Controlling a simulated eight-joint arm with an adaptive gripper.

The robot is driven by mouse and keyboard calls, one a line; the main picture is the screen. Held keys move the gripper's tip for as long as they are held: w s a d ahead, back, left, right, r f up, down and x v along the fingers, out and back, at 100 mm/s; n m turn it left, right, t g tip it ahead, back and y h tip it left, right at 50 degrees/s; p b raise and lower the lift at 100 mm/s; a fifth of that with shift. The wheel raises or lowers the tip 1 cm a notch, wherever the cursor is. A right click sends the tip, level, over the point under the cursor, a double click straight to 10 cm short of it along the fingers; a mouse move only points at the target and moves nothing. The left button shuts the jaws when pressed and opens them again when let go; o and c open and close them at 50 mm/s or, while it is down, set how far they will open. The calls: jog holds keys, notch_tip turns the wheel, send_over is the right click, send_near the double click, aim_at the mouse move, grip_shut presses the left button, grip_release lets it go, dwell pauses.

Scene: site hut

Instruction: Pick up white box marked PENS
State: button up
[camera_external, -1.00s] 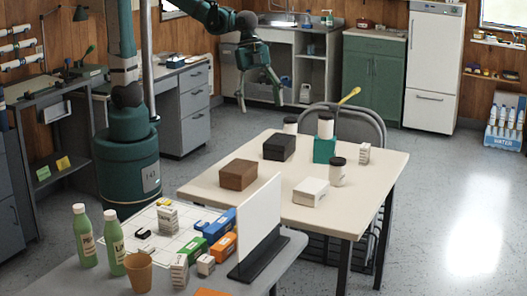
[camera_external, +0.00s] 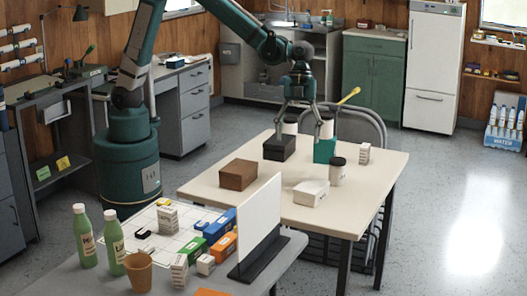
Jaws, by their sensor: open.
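Several small white boxes are in view, and their print is too small to tell which is marked PENS. On the cream table, a white box (camera_external: 311,193) lies near the front and a small upright white box (camera_external: 364,154) stands at the right. On the grey front table stand an upright white box (camera_external: 167,219), another upright white box (camera_external: 179,270) and a small white box (camera_external: 206,264). My gripper (camera_external: 298,136) is open and empty, pointing down above the back of the cream table near the black box (camera_external: 279,148).
A teal block (camera_external: 325,151), a brown box (camera_external: 238,175) and a dark-lidded white cup (camera_external: 337,173) stand on the cream table (camera_external: 265,207). A white upright panel (camera_external: 259,222) and green bottles (camera_external: 84,236) stand on the front table. The cream table's front right is clear.

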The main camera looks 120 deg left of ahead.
aim_at(312, 185)
jog(key=w+f+m, duration=0.1)
jog(key=w+f, duration=0.1)
jog(key=f, duration=0.1)
jog(key=w+a+f+m+g+h, duration=0.1)
jog(key=w+f, duration=0.1)
jog(key=f, duration=0.2)
jog(key=w+a+f+m, duration=0.1)
jog(key=w+f+m, duration=0.1)
jog(key=f, duration=0.2)
jog(key=shift+w+a, duration=0.2)
jog(key=shift+w, duration=0.05)
jog(key=shift+b+x, duration=0.35)
jog(key=shift+x, duration=0.9)
jog(key=shift+d+f, duration=0.1)
jog(key=shift+b+x, duration=0.75)
jog(key=shift+x, duration=1.75)
jog(key=shift+s+d, duration=0.1)
jog(key=shift+f, duration=0.2)
